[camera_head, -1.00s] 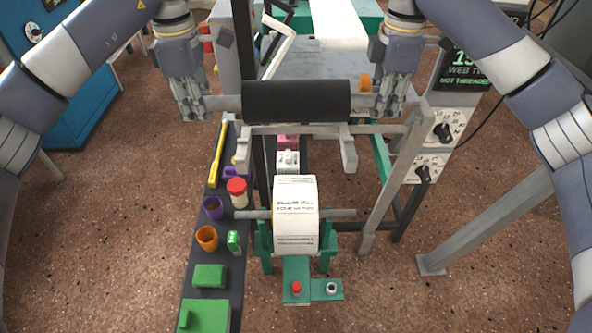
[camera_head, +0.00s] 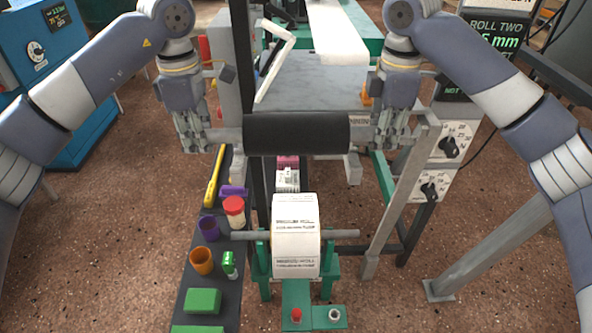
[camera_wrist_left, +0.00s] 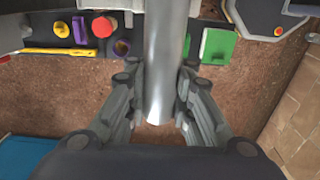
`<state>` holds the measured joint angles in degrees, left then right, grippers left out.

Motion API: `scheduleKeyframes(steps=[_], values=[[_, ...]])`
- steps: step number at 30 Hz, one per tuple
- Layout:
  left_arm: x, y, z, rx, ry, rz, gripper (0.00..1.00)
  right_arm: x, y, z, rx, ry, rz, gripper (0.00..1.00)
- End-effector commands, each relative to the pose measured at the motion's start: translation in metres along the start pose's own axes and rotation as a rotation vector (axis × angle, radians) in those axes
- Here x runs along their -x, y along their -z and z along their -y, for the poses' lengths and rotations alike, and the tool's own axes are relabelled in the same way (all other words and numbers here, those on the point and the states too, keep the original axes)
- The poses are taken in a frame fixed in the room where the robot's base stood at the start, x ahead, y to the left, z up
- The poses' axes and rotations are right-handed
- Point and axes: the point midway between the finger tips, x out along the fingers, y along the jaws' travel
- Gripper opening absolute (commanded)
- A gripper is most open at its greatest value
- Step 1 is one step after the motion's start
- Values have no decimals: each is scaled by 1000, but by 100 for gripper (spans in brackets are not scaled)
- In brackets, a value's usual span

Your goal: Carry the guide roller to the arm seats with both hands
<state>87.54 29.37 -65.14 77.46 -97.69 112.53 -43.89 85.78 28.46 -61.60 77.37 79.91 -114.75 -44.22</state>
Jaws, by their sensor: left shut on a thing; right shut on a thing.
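The guide roller (camera_head: 297,134) is a black cylinder with grey shaft ends, held level across the middle of the head view. My left gripper (camera_head: 196,140) is shut on its left shaft end. In the left wrist view that metal shaft (camera_wrist_left: 163,75) runs between the fingers of the left gripper (camera_wrist_left: 160,112). My right gripper (camera_head: 391,138) is shut on the right shaft end. A pale arm seat (camera_head: 353,168) shows just below the roller's right end. The roller hides most of the other seat, so I cannot tell whether it touches them.
A white printed paper roll (camera_head: 296,240) sits on a green stand below the roller. A dark shelf (camera_head: 178,300) at left bears a red-capped jar (camera_head: 234,208), cups and green blocks. A grey frame with dials (camera_head: 450,140) stands at right.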

Motion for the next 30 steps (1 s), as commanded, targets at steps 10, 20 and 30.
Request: scheduleKeyframes(steps=[10,20,30], values=[[-9,0,0,0,-1,1,0,-9,0,0,0,-3,-2,0],[-24,0,0,0,-1,1,0,-24,0,0,0,-3,-2,0],[-39,0,0,0,-1,1,0,-39,0,0,1,-3,-2,0]])
